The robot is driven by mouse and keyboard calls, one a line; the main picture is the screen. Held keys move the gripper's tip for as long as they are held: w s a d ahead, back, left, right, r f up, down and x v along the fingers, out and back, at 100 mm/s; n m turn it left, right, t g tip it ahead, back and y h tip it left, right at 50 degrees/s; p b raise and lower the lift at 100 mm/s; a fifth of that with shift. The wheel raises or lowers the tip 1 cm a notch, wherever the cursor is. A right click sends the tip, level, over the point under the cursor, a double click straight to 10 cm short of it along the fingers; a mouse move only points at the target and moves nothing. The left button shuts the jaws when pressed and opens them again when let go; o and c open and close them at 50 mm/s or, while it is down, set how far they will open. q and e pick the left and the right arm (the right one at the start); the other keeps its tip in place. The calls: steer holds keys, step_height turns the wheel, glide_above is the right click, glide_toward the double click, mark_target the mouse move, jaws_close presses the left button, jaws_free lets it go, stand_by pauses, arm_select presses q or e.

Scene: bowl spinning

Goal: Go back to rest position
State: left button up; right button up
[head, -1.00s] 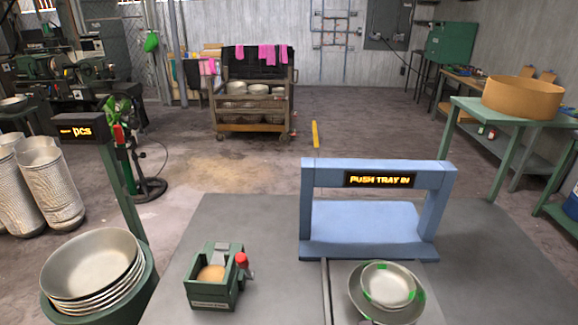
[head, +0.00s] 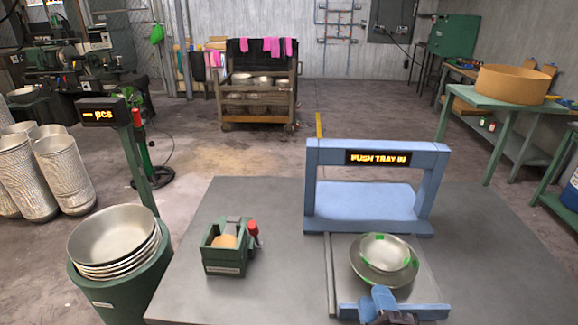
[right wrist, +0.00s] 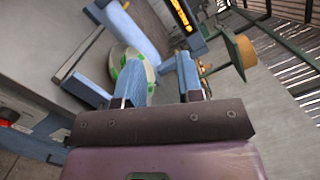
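A metal bowl (head: 388,255) with green marks rests in a wider metal dish (head: 360,268) on the grey tray (head: 425,285), in front of the blue arch (head: 376,145), whose display reads PUSH TRAY IN. The tray has a blue front bar (head: 432,312). My right gripper (head: 383,295) is at the bottom edge of the head view, by this bar; I cannot tell whether it touches it. In the right wrist view its blue fingers (right wrist: 163,80) are apart, with nothing between them. A bowl with green marks shows beyond (right wrist: 132,68). My left gripper is out of view.
A green box (head: 226,247) with a red knob stands on the table's left part. Stacked metal bowls (head: 112,235) sit on a green stand at the left, beside a pcs display post (head: 104,111). The table right of the arch (head: 490,250) is clear.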

steer(key=s+d+f+n+g+y, duration=0.1)
steer(key=d+f+n+g+y, duration=0.1)
steer(key=f+n, duration=0.65)
steer(key=s+d+f+n+g+y, duration=0.1)
steer(key=f+n+g+y, duration=0.15)
steer(key=n, duration=1.15)
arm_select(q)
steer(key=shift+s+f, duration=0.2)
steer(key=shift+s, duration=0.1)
arm_select(e)
steer(key=s+d+f+g+h, duration=0.2)
steer(key=s+d+f+h, duration=0.3)
steer(key=s+d+f, duration=0.2)
step_height(320, 180, down, 2)
steer(key=shift+s+d+f+n+g+h, duration=0.1)
steer(key=shift+s+d+n+g+h, duration=0.2)
steer(key=shift+d, duration=0.85)
steer(key=shift+w, duration=0.1)
steer(key=shift+c, duration=0.5)
